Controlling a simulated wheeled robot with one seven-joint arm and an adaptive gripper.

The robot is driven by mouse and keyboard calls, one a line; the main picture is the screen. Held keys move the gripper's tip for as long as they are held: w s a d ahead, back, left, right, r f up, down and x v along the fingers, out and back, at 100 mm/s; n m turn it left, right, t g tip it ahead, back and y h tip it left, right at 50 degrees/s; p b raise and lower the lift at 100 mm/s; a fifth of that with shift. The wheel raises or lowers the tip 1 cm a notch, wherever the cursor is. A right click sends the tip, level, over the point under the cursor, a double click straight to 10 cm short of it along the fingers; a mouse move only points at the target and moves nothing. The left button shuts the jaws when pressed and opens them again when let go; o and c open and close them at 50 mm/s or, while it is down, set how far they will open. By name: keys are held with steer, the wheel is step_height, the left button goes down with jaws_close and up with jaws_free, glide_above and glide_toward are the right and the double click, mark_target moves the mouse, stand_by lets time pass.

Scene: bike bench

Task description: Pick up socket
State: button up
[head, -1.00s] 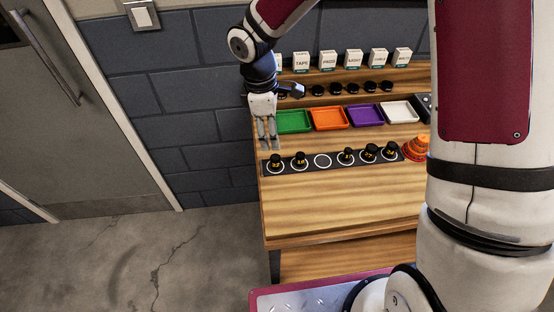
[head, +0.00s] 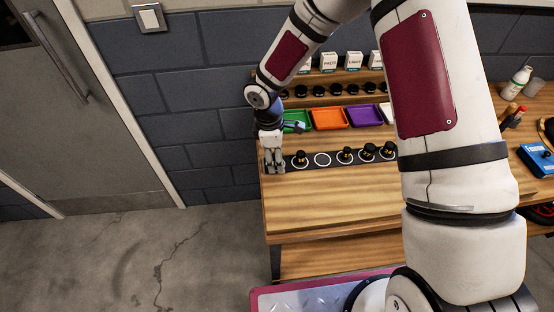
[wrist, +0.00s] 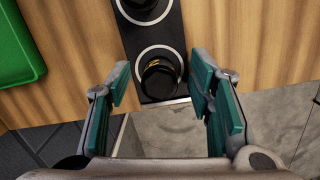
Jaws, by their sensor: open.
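A black socket (wrist: 158,80) with yellow marking stands in a white ring at the end of the dark strip (wrist: 170,40), in the wrist view. My gripper (wrist: 162,88) is open, with a finger on each side of this socket; I cannot tell whether they touch it. In the head view my gripper (head: 274,168) is at the strip's left end and hides that socket. A second socket (wrist: 142,6) stands just beyond in the wrist view. More black sockets (head: 346,155) stand along the strip in the head view, and one ring (head: 322,160) is empty.
Green (head: 297,126), orange (head: 329,118) and purple (head: 363,117) trays lie behind the strip. Small boxes (head: 354,61) and black pieces line the shelf behind. The wooden bench (head: 330,205) is clear in front; its left edge is close to my gripper.

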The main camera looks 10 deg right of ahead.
jaws_close()
stand_by(0.3)
